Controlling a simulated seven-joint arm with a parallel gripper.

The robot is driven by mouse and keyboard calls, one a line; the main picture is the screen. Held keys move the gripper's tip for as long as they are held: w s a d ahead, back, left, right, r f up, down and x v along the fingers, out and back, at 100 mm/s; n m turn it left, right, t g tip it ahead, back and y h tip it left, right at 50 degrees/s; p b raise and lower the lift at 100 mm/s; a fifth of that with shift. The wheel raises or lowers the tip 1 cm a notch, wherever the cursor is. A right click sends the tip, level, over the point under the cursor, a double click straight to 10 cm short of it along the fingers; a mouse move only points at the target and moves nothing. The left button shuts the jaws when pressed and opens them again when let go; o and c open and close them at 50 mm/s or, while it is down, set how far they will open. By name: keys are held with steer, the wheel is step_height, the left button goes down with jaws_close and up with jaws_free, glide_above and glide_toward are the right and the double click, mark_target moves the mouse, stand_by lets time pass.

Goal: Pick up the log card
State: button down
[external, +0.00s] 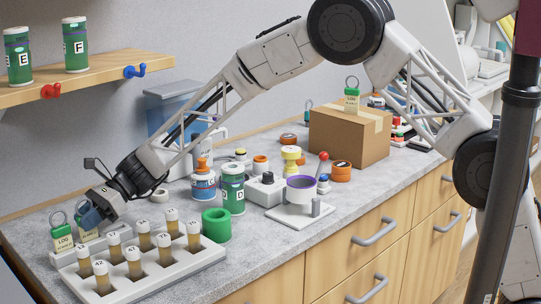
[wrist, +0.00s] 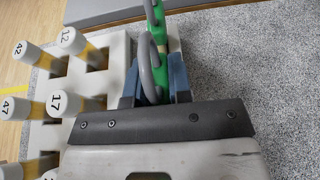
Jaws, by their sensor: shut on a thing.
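My gripper (external: 92,214) is low over the counter at the far left, pointing down. It is shut on a log card (external: 88,236), a green-topped tag with a grey ring. In the wrist view the card's green edge and grey ring (wrist: 150,72) show between my blue fingers (wrist: 155,85). Another log card (external: 62,240) with a green top and ring stands just left of it. A third log card (external: 351,98) stands on the cardboard box. The lower part of the held card is partly hidden, so I cannot tell whether it is clear of its support.
A white rack (external: 190,262) of numbered, cork-coloured vials stands right in front of my gripper. A green ring-shaped cup (external: 216,225), a jar marked D (external: 232,190) and a bottle (external: 203,182) stand to the right. A cardboard box (external: 335,140) is farther back.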

steer(key=shift+r, duration=4.8)
